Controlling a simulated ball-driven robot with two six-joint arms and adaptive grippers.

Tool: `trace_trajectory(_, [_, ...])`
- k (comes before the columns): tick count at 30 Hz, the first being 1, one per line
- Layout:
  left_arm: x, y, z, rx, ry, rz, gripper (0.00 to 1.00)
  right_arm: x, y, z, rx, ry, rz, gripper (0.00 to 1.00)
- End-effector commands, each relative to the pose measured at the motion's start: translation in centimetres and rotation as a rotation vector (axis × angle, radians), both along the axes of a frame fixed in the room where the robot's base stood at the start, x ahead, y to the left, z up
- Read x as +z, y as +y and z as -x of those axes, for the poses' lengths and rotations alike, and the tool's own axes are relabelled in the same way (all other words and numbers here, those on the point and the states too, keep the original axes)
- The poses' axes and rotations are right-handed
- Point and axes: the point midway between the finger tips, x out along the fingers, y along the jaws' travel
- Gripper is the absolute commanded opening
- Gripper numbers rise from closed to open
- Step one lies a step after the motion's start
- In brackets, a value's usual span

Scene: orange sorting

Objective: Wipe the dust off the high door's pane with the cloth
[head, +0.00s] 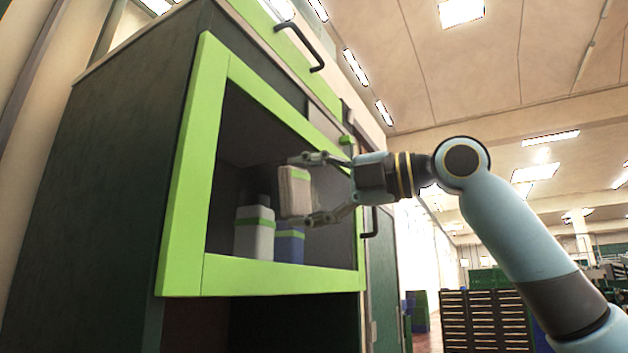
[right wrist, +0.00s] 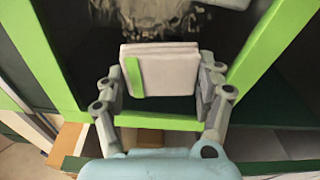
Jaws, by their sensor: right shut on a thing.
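The high door has a bright green frame (head: 190,165) around a dark see-through pane (head: 245,130). My right gripper (head: 292,190) is shut on the cloth (head: 297,184), a folded pale grey-beige pad with a green stripe. The cloth is in front of the pane, right of its middle; I cannot tell whether it touches the glass. In the right wrist view the cloth (right wrist: 168,72) sits between both fingers. A blotchy brownish dust patch (right wrist: 150,18) shows beyond it at the top of that view. My left gripper is not in view.
A white bottle with a green band (head: 254,235) and a blue container (head: 289,246) stand behind the pane. A dark handle (head: 318,62) sticks out on the green panel above. Dark drawer units (head: 485,318) stand far back right.

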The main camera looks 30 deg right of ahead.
Motion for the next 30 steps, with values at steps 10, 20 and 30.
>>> trace_trajectory(10, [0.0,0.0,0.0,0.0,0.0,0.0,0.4,0.0,0.0,0.0,0.0,0.0,0.0,0.45])
trace_trajectory(20, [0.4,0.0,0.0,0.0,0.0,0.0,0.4,0.1,0.1,-0.2,0.001,0.001,-0.001,0.45])
trace_trajectory(30, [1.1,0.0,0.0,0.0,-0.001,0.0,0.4,0.1,0.4,-0.8,0.0,-0.001,0.0,0.45])
